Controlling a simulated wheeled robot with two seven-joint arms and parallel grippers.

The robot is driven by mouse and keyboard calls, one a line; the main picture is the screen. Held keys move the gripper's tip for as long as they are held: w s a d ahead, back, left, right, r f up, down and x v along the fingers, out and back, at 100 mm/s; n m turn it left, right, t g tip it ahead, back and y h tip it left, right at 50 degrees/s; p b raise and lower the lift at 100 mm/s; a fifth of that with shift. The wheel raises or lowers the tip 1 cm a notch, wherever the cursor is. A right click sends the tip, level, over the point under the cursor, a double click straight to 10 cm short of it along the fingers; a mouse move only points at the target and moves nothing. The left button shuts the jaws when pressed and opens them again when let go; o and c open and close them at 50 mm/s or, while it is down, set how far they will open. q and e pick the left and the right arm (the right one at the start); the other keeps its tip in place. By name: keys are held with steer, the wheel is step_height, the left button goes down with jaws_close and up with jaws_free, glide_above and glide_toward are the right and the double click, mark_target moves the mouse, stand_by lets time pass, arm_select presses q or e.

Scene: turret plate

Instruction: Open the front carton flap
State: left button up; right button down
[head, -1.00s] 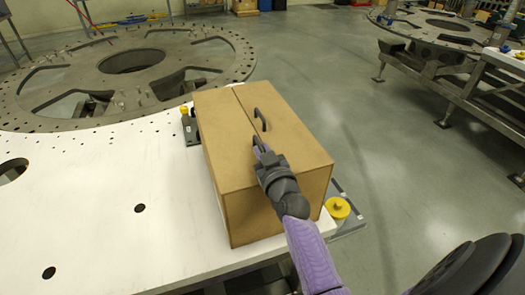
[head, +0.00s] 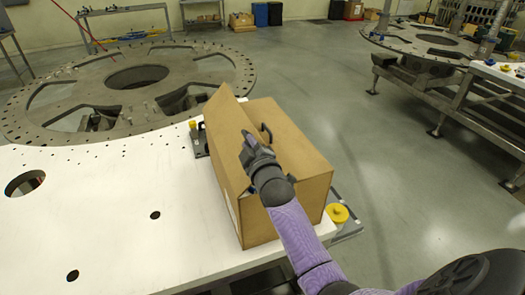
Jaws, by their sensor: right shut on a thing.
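The brown cardboard carton (head: 300,204) stands on the white table's corner. Its left top flap (head: 222,125) is tilted up, its inner edge raised above the rest of the top. My right gripper (head: 247,142) is over the carton top, shut at the raised flap's inner side. The handle it holds is hidden behind the jaws. The carton's inside cannot be seen. My left gripper is out of view.
The white table (head: 100,200) is bare to the left, apart from round holes. A yellow knob (head: 337,213) sits by the carton's near right corner, another yellow-topped part (head: 193,125) at its far left. A large metal ring plate (head: 60,110) lies behind. Open floor is on the right.

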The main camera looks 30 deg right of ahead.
steer(key=a+n, duration=0.1)
steer(key=a+r+n, duration=0.1)
steer(key=w+a+n, duration=0.1)
steer(key=shift+a+r+n, duration=0.25)
steer(key=shift+a+n, duration=0.05)
steer(key=shift+a, duration=0.05)
arm_select(q)
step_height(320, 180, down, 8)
steer(key=b, duration=0.8)
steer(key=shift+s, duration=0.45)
arm_select(e)
steer(key=w+a+f+n, duration=0.3)
steer(key=a+f+n, duration=0.5)
steer(key=a+n, duration=0.5)
steer(key=shift+w+a+n, duration=0.15)
steer(key=shift+a+n, duration=0.15)
steer(key=shift+n, duration=1.5)
steer(key=shift+f, duration=0.15)
steer(key=c, duration=0.7)
jaws_free()
steer(key=shift+o, duration=0.2)
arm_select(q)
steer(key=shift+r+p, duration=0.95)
arm_select(e)
steer(key=v, duration=1)
